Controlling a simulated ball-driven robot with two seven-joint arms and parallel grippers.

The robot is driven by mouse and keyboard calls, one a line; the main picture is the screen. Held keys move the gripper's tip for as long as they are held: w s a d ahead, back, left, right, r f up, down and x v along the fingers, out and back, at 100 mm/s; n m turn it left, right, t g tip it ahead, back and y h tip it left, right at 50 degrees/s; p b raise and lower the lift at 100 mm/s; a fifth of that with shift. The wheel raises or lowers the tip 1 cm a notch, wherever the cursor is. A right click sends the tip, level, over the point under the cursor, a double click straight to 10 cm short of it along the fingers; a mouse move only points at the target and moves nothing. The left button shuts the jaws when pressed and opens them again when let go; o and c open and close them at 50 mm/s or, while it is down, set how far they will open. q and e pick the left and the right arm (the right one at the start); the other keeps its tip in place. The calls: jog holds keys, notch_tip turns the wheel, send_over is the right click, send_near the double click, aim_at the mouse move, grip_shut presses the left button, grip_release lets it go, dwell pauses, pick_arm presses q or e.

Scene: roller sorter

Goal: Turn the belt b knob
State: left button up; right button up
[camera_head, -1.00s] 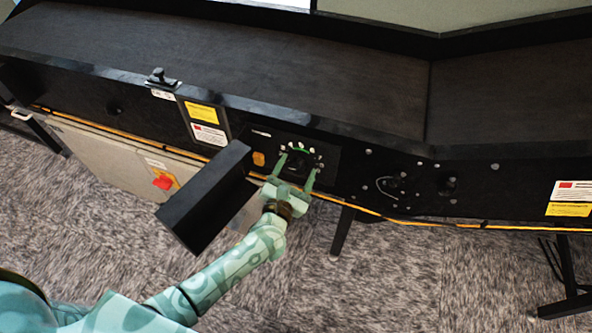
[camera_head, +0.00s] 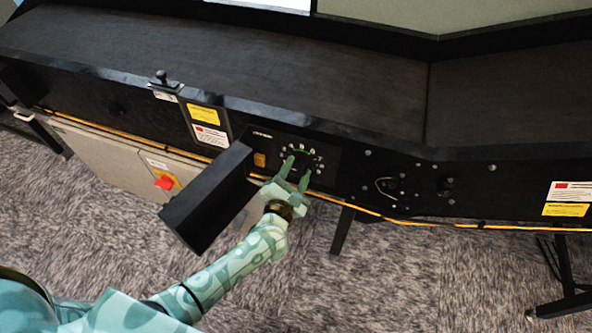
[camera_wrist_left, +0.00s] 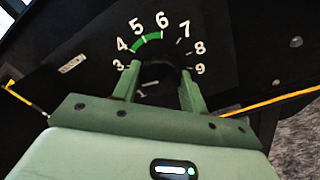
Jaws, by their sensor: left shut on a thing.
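The black belt b knob (camera_wrist_left: 160,72) sits on a black panel in the left wrist view, ringed by white numbers 3 to 9 with a green arc between 4 and 6. In the head view the knob (camera_head: 301,161) is largely hidden by my fingers. My left gripper (camera_head: 297,168) is shut on the knob, one finger on each side. In the left wrist view the gripper (camera_wrist_left: 160,76) has its fingers beside the knob, below the numbers. Where the knob's pointer stands is too dark to tell. My right gripper is not in view.
A black box (camera_head: 208,197) juts out just left of my left gripper. An orange button (camera_head: 260,160) is on the panel left of the knob. Other dark controls (camera_head: 445,186) sit to the right.

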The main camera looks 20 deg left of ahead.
pick_arm(q)
jog(key=m+p, duration=0.1)
jog(key=m, duration=0.4)
jog(key=shift+m, duration=0.3)
jog(key=shift+m+p, duration=0.55)
jog(key=shift+m, duration=1.55)
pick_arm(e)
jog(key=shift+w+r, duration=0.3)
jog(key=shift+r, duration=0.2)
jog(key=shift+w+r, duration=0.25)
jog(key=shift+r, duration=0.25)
pick_arm(q)
jog(key=shift+f, duration=0.1)
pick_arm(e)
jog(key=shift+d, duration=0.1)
pick_arm(q)
jog(key=o, duration=1)
jog(key=shift+s, duration=0.15)
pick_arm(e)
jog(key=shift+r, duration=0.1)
